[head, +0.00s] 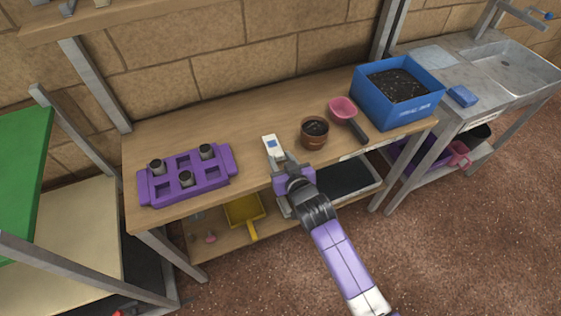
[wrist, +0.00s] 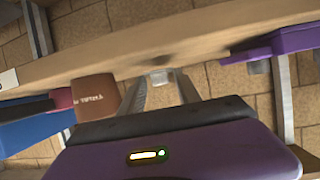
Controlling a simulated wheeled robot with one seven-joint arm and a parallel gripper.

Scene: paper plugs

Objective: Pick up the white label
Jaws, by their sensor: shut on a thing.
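The white label (head: 270,143) is a small pale tag with a blue patch, seen in the head view over the front part of the wooden bench. My gripper (head: 275,161) reaches in from the front of the bench and is shut on the label's near end. In the wrist view, my two grey fingers (wrist: 164,88) come together at a small pale piece, likely the label, mostly hidden between them. I cannot tell whether the label touches the bench top.
A brown pot (head: 314,133) stands close to the right of the label, with a pink scoop (head: 343,109) and a blue soil box (head: 397,96) beyond. Bench top (head: 240,127) behind the label is clear.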

